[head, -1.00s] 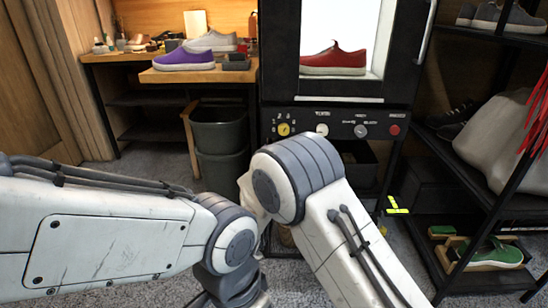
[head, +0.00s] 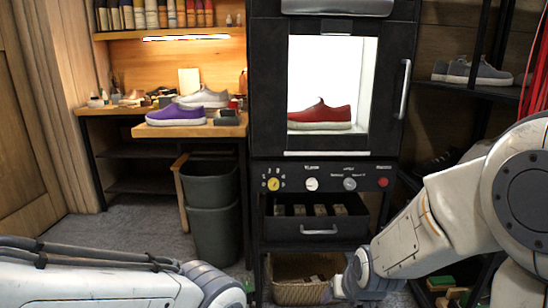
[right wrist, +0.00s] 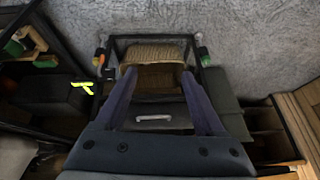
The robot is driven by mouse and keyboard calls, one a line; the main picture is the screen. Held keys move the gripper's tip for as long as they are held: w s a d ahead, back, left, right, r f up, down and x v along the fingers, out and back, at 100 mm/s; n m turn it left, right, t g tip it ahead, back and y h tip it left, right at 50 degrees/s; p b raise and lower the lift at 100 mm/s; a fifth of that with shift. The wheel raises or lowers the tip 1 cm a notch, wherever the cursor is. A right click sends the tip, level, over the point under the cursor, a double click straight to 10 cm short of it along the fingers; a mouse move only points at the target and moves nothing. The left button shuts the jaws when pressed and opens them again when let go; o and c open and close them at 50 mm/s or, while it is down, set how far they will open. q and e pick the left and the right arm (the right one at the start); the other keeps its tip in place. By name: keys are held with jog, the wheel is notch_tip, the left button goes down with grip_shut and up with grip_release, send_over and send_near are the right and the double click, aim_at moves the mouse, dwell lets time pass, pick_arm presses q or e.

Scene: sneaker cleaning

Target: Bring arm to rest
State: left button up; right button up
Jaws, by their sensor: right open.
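My right arm comes in from the right in the head view and bends down toward the front of the black cabinet. Its gripper is not clear there. In the right wrist view the right gripper (right wrist: 158,76) is open, with two dark fingers spread apart and nothing between them. The fingers show over the cabinet's drawer front and wicker basket (right wrist: 153,54). My left arm lies low across the bottom left of the head view, and its gripper is out of sight.
A red sneaker (head: 320,117) stands in the lit cabinet (head: 270,95). A purple sneaker (head: 176,115) is on the wooden bench (head: 190,131). Grey bins (head: 212,190) stand below. A shelf rack with grey shoes (head: 472,71) is at the right. Carpet shows at the left.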

jog(key=s+d+g, duration=0.3)
jog(key=s+d, duration=0.1)
jog(key=s, duration=0.5)
jog(key=s+a+r+n+g+p, duration=0.3)
jog(key=s+a+r+n+p, duration=0.2)
jog(key=s+a+r+n, duration=0.65)
notch_tip(320, 180, up, 37)
jog(key=s+a+m+p, duration=0.1)
jog(key=a+m+p, duration=0.1)
jog(key=p, duration=3.6)
jog(key=shift+s+a+f+m, duration=0.25)
jog(key=shift+s+m, duration=0.15)
jog(key=shift+m, duration=0.35)
